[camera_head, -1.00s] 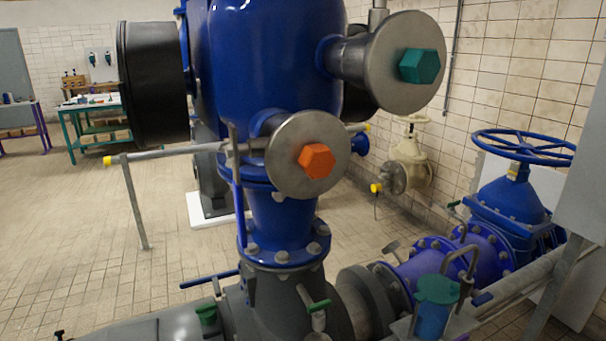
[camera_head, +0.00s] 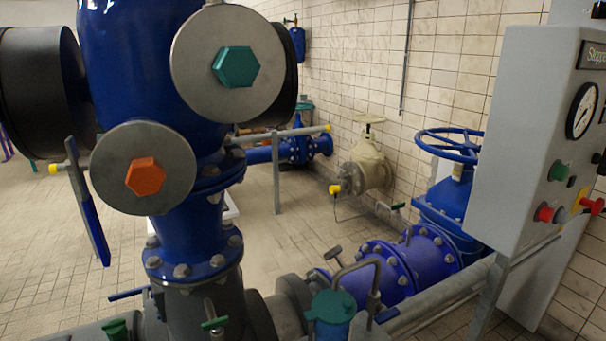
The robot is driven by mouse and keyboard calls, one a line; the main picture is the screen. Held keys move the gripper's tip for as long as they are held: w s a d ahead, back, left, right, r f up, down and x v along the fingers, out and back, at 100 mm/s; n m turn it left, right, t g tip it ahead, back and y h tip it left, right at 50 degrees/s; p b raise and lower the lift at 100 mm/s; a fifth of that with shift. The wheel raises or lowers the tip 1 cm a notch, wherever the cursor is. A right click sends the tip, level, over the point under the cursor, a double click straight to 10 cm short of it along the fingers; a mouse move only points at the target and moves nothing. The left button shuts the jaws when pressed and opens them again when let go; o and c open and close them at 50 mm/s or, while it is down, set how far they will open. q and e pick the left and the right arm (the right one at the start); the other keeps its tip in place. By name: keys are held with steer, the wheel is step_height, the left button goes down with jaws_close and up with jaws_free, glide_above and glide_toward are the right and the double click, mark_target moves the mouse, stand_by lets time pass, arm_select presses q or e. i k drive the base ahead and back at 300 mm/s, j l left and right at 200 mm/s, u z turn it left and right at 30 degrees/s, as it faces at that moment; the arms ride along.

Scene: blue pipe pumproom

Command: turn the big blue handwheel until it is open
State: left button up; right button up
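The big blue handwheel (camera_head: 450,146) sits level on top of a blue valve body (camera_head: 446,205) at the right, close to the tiled wall. Its rim and spokes show; the grey control box hides part of the valve's right side. Nothing is touching the wheel. Neither of my grippers shows in the head view.
A grey control box (camera_head: 528,140) with a gauge and buttons stands right of the wheel. Blue pipe (camera_head: 412,262) and a grey rail (camera_head: 440,298) run in front. A large blue vessel (camera_head: 140,60) fills the left. A cream valve (camera_head: 370,165) stands behind. Tiled floor (camera_head: 285,235) lies between.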

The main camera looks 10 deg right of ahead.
mark_target(468, 150)
steer(key=l, duration=0.55)
steer(key=k+l, duration=0.1)
steer(key=l, duration=0.4)
steer(key=l+u, duration=0.3)
steer(key=l, duration=0.75)
steer(key=l+u, duration=0.2)
steer(key=l, duration=0.3)
steer(key=l+u, duration=0.25)
steer(key=l, duration=0.3)
steer(key=k+l+u, duration=0.2)
steer(key=l, duration=0.3)
steer(key=l+u, duration=0.25)
steer(key=l, duration=0.3)
